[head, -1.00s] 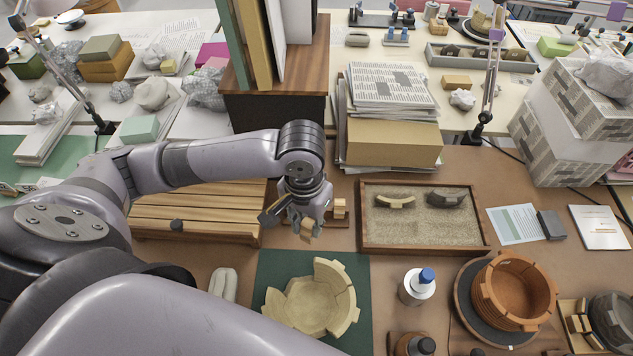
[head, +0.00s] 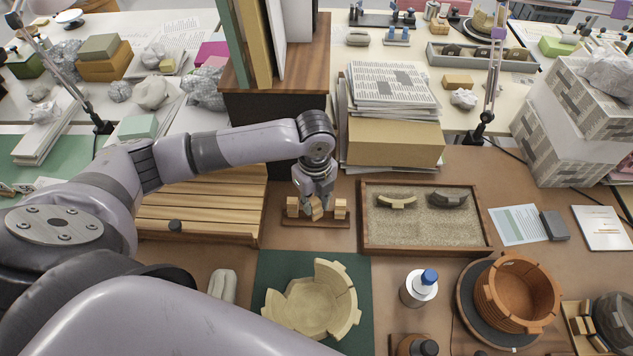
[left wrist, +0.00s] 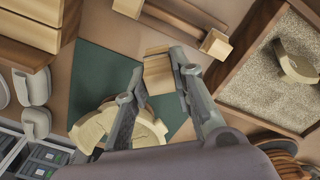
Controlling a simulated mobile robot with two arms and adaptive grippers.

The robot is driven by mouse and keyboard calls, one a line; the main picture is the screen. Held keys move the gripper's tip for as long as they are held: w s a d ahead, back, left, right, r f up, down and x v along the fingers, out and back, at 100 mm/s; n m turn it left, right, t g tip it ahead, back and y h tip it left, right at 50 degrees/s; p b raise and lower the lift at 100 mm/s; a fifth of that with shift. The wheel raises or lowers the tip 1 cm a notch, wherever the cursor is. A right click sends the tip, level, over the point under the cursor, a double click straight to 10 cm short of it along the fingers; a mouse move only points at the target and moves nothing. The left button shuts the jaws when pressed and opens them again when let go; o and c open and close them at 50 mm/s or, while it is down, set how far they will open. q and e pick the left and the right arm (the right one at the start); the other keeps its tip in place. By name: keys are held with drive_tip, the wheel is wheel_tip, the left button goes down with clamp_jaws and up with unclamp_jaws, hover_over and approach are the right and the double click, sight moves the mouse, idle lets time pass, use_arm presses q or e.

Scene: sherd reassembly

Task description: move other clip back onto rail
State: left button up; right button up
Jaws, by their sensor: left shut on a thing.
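The rail (head: 312,221) is a dark wooden strip on the brown table, with a pale wooden clip (head: 292,207) at its left end and another pale clip (head: 340,208) at its right end. My left gripper (head: 317,205) points down over the rail's middle and is shut on a third wooden clip (head: 317,213). In the left wrist view this held clip (left wrist: 158,76) sits between the two fingers, and the rail (left wrist: 178,18) lies beyond it. I cannot tell whether the held clip touches the rail. My right gripper is not in view.
A sand tray (head: 425,247) with two sherds stands right of the rail. A slatted wooden rack (head: 195,212) is at left. A partly assembled pale bowl (head: 312,305) sits on a green mat (head: 270,275) in front. A stack of papers and a box (head: 395,143) stands behind.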

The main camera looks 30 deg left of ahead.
sight(317, 200)
use_arm(q)
drive_tip(key=shift+w+a+f+m+b, duration=0.25)
drive_tip(key=shift+w+m, duration=0.35)
drive_tip(key=shift+m, duration=0.65)
drive_tip(key=shift+w+a+m+b, duration=0.3)
drive_tip(key=shift+w+m, duration=0.35)
drive_tip(key=shift+m, duration=0.65)
drive_tip(key=shift+w+a+f+m+b, duration=0.25)
drive_tip(key=shift+w+m, duration=0.35)
drive_tip(key=shift+m, duration=0.65)
wheel_tip(317, 200, down, 2)
drive_tip(key=b, duration=0.3)
drive_tip(key=shift+f, duration=0.2)
drive_tip(key=shift+r+p, duration=0.15)
drive_tip(key=shift+p, duration=0.2)
drive_tip(key=shift+f, duration=0.2)
drive_tip(key=shift+p, duration=0.85)
drive_tip(key=shift+f, duration=1.1)
